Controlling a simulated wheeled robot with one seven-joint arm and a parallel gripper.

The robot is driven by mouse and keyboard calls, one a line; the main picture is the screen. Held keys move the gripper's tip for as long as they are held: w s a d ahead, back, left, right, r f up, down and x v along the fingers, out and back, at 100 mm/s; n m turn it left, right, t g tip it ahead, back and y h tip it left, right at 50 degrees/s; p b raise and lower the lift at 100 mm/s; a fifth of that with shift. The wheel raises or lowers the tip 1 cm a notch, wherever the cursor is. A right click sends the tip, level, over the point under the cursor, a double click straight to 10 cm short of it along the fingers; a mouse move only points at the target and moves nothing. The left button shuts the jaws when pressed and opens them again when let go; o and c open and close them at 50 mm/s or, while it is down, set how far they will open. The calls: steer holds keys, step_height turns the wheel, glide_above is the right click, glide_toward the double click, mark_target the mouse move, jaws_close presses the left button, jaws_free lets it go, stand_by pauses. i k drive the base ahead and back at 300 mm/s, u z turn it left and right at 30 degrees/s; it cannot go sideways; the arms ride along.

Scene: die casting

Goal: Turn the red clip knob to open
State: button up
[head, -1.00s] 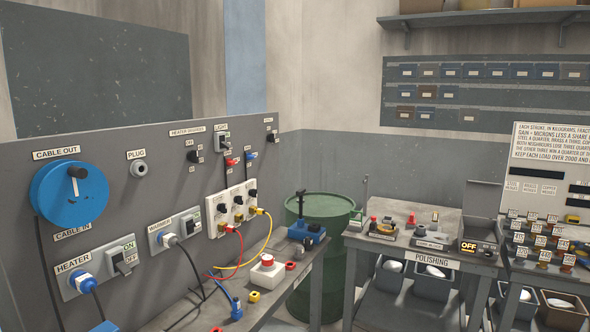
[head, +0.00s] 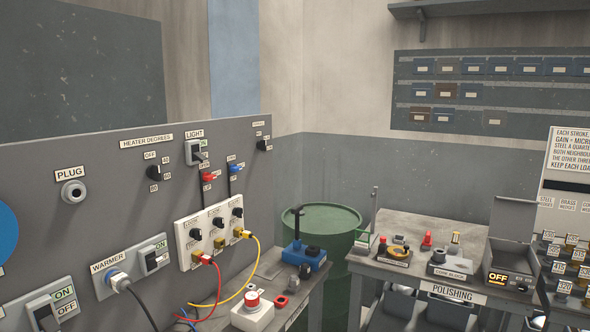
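A small red knob (head: 208,177) is on the grey wall panel, below the LIGHT switch (head: 197,152). It has small labels above and below it that are too small to read surely. A blue knob (head: 235,168) of like shape is just to its right. A dark line runs down the panel below each of these two knobs. The angle of the red knob is hard to tell at this size. My gripper is not in view.
A white socket box (head: 188,243) with red and yellow cables is below the knobs. A bench below it holds a white box with a red button (head: 252,300) and a blue device (head: 305,257). A green drum (head: 335,228) and polishing table (head: 385,268) stand right.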

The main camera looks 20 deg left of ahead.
mark_target(206, 177)
steer(key=u, duration=0.2)
steer(key=i, duration=1.05)
steer(key=u, duration=1.3)
steer(key=i, duration=0.65)
steer(key=u, duration=0.7)
